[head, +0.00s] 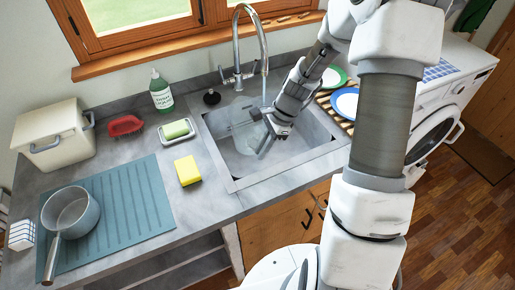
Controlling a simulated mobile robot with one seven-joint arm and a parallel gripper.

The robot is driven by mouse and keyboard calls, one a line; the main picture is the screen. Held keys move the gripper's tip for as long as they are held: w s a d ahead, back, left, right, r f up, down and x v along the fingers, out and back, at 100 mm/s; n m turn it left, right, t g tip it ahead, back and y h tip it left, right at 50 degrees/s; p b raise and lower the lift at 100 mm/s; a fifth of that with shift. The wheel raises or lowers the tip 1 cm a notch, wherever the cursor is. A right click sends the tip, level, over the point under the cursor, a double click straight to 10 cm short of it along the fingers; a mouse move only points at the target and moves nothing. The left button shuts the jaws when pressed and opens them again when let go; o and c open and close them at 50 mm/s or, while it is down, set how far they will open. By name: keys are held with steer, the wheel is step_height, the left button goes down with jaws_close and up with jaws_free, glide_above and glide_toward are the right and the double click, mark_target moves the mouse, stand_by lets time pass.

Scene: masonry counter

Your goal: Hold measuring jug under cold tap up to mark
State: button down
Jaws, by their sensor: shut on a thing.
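The measuring jug (243,132) is clear and hard to make out against the grey sink. It is in the sink basin, below the curved spout of the chrome tap (236,50). My gripper (266,138) reaches in from the right and is shut on the jug at its right side. A thin pale streak under the spout looks like running water. The water level and the mark on the jug are too small to tell.
The sink (300,150) has raised rims close around my gripper. A yellow sponge (188,170), soap dish (178,132), red brush (125,125) and green bottle (161,92) stand left. A saucepan (70,212) sits on the blue mat (135,200). Plates (345,103) stand right.

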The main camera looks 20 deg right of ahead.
steer(key=f+m+b, duration=0.1)
steer(key=f, duration=0.1)
steer(key=f+b, duration=0.1)
steer(key=f, duration=0.1)
steer(key=d+f+m+t+b, duration=0.1)
steer(key=f, duration=0.1)
steer(key=shift+w+f+m, duration=0.1)
steer(key=shift+f+m, duration=0.2)
steer(key=shift+f, duration=0.1)
steer(key=w+d+f+b, duration=0.1)
steer(key=w+d, duration=0.1)
steer(key=w, duration=0.4)
steer(key=w+d+f+b, duration=0.1)
steer(key=w+d, duration=0.2)
steer(key=w, duration=0.3)
steer(key=shift+w+f, duration=0.35)
steer(key=shift+w, duration=0.05)
steer(key=shift+d, duration=0.25)
steer(key=shift+s+d, duration=0.25)
steer(key=shift+d, duration=0.2)
steer(key=shift+w+a, duration=0.1)
steer(key=shift+a, duration=0.05)
steer(key=shift+w+a, duration=0.15)
steer(key=shift+a, duration=0.3)
steer(key=shift+d, duration=0.15)
